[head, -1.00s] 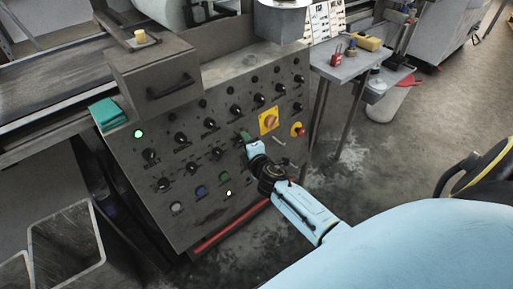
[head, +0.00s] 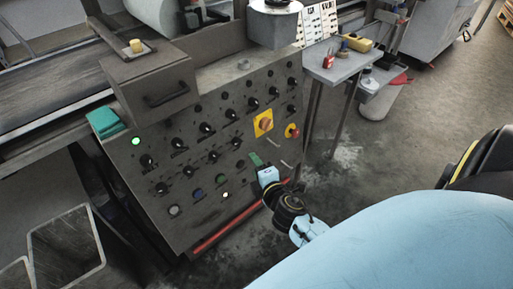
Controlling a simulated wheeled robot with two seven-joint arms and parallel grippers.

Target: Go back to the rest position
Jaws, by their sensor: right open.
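My right gripper (head: 259,161) is in the head view, in front of the lower right part of the grey control panel (head: 216,111). Its green fingertips point at the panel, and it holds nothing that I can see. Whether the fingertips touch the panel cannot be told. My right arm comes in from the lower right, light blue with a dark wrist. My left gripper is not in view.
The panel carries rows of black knobs, a yellow plate with an orange switch (head: 263,123) and a red button (head: 292,131). A grey side table (head: 345,66) with a padlock stands at the right. Open floor (head: 404,129) lies right of the panel.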

